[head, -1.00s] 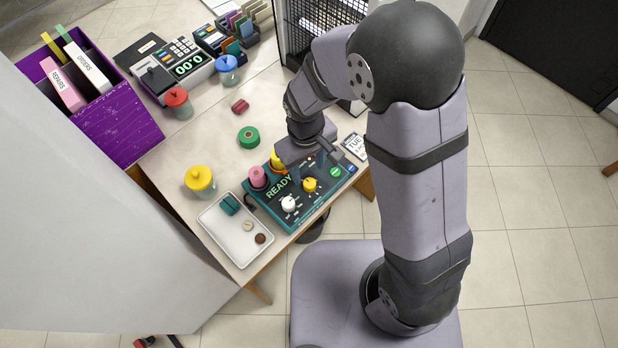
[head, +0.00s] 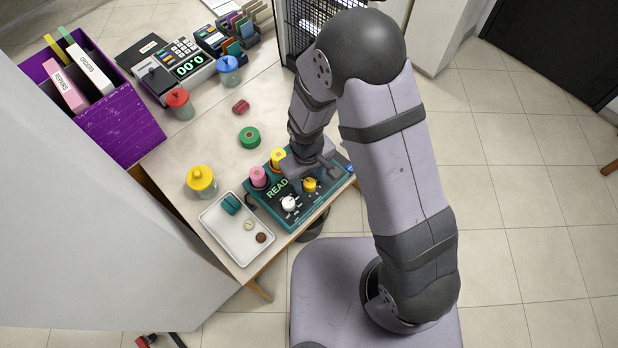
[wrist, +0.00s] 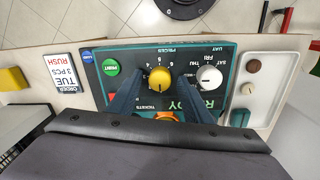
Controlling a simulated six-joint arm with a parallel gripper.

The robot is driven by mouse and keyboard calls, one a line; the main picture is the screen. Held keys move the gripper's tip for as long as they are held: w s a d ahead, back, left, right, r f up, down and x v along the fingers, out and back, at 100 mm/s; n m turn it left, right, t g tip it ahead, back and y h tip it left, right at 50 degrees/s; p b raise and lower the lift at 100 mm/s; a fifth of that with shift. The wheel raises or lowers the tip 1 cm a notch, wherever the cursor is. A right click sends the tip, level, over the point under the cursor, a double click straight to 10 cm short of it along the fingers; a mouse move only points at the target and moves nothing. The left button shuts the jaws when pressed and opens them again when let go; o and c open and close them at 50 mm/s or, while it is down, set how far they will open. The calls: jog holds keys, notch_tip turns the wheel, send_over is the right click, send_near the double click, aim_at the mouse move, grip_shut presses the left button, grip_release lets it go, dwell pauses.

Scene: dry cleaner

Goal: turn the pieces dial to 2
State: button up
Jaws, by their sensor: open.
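The pieces dial is a yellow knob (head: 310,185) on the teal ticket machine (head: 289,226). In the wrist view the yellow knob (wrist: 159,78) sits below the upside-down word PIECES, with small numbers around it. I cannot tell for sure which number it points at. My gripper (wrist: 161,83) is open, one finger on each side of the yellow knob. I cannot tell whether either finger touches it. In the head view my gripper (head: 313,172) is low over the machine and covers part of its panel. A white day knob (wrist: 208,77) is just right of the fingers.
A green button (wrist: 111,67) and a blue button (wrist: 87,56) are left of the fingers. A white tray (head: 222,238) lies beside the machine, and an order card (wrist: 65,80) lies on the other side.

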jog(key=c, duration=1.1)
jog(key=shift+o, duration=0.2)
jog(key=shift+m, duration=0.4)
jog(key=m+b, duration=0.1)
jog(key=m, duration=0.2)
jog(key=shift+m, duration=0.3)
jog(key=shift+w+m+b, duration=0.1)
jog(key=shift+m+b, duration=0.55)
jog(key=shift+m, duration=1.55)
jog(key=o, duration=1.1)
jog(key=shift+c, duration=0.2)
